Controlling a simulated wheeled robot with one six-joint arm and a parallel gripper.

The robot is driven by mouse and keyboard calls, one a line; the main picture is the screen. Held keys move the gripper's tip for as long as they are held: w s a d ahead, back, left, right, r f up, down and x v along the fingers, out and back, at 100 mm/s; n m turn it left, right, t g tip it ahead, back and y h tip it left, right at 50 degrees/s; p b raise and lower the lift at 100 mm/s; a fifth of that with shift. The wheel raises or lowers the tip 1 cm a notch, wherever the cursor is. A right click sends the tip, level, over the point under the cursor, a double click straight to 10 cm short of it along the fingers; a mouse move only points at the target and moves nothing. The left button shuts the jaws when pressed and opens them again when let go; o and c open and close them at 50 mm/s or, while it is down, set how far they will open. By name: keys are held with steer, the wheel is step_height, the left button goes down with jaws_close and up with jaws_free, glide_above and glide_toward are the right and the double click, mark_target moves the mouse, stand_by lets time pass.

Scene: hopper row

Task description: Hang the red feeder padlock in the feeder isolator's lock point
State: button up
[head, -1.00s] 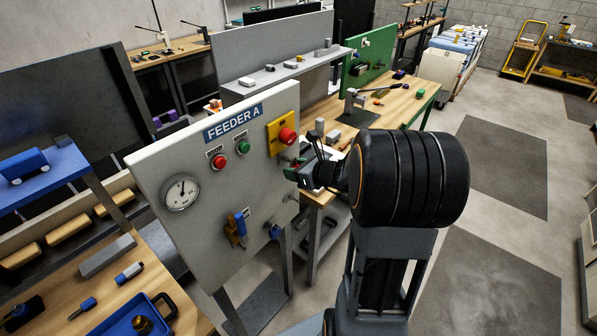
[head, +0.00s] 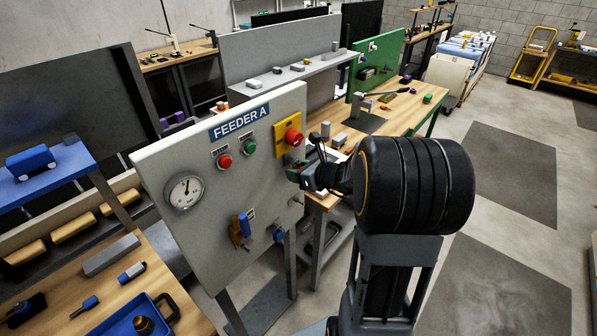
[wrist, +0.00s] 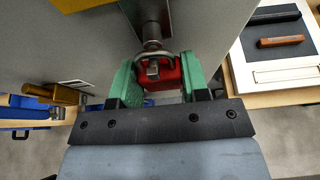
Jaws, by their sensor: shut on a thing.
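The red padlock (wrist: 183,75) is held between the green fingertips of my gripper (wrist: 152,84) in the wrist view. Its metal shackle (wrist: 140,62) points toward a metal stem (wrist: 152,30) and lies close against its end. I cannot tell whether the shackle passes through a lock point. In the head view my gripper (head: 299,172) is at the right edge of the FEEDER A panel (head: 205,240), just below a yellow plate (head: 281,150) with a red knob (head: 293,137). The padlock is too small to make out there.
A blue handle with a brass-coloured part (head: 240,229) sits lower on the panel, left of my gripper. A wooden bench (head: 395,110) with tools is behind. A blue tray (head: 135,318) stands on the near-left bench. Open floor lies to the right.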

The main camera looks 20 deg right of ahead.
stand_by(0.8)
steer(key=o, duration=1)
steer(key=shift+o, duration=0.2)
steer(key=shift+s, duration=0.1)
steer(key=b+v, duration=0.1)
steer(key=v, duration=1.2)
steer(key=shift+s, duration=0.3)
steer(key=shift+d+r, duration=0.1)
